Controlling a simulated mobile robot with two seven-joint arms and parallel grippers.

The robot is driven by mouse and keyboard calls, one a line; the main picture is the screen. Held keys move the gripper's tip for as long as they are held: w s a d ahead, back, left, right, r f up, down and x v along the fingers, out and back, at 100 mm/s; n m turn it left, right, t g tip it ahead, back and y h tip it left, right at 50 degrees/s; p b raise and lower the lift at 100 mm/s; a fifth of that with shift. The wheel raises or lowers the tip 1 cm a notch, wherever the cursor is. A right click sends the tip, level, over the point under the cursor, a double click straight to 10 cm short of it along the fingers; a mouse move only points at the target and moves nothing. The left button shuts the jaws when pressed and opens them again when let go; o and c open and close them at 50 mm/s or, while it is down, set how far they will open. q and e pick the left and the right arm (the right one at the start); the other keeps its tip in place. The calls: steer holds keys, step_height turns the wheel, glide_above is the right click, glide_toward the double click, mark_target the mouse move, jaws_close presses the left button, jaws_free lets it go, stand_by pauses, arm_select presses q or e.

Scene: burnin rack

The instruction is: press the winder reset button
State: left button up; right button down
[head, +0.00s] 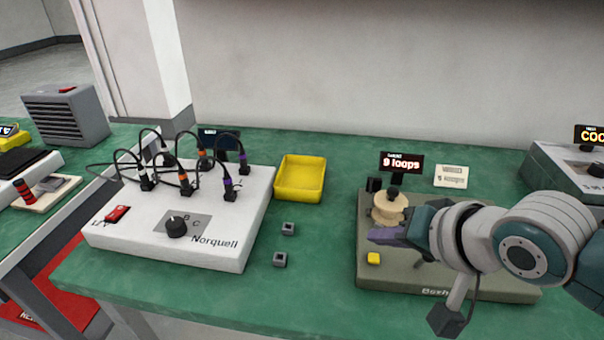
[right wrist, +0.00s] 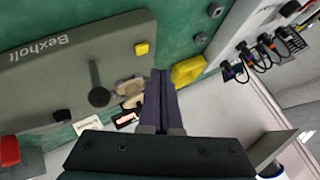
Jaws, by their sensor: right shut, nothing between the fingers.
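The winder is a grey-green box marked Bexholt (head: 400,282) at the right of the green table. It carries a pale wooden spool (head: 389,209) and a small yellow button (head: 373,258) at its front left corner. The button also shows in the right wrist view (right wrist: 142,49); I see no label on it. My right gripper (head: 372,236) is shut and empty, its purple fingers pointing left. In the head view, its tips appear just behind the button and in front of the spool, apart from the button. My arm hides part of the winder's right side. My left gripper is not in view.
A display reading 9 loops (head: 402,163) and a small card (head: 451,176) stand behind the winder. A yellow tray (head: 300,179), two small grey blocks (head: 280,260) and a white Norquell box with cables (head: 215,250) are to the left. Bare table lies between.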

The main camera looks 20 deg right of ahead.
mark_target(374, 258)
steer(key=shift+f+b, duration=0.3)
steer(key=shift+f, duration=0.55)
stand_by(1.0)
steer(key=shift+f, duration=0.1)
steer(key=shift+f, duration=0.3)
stand_by(0.3)
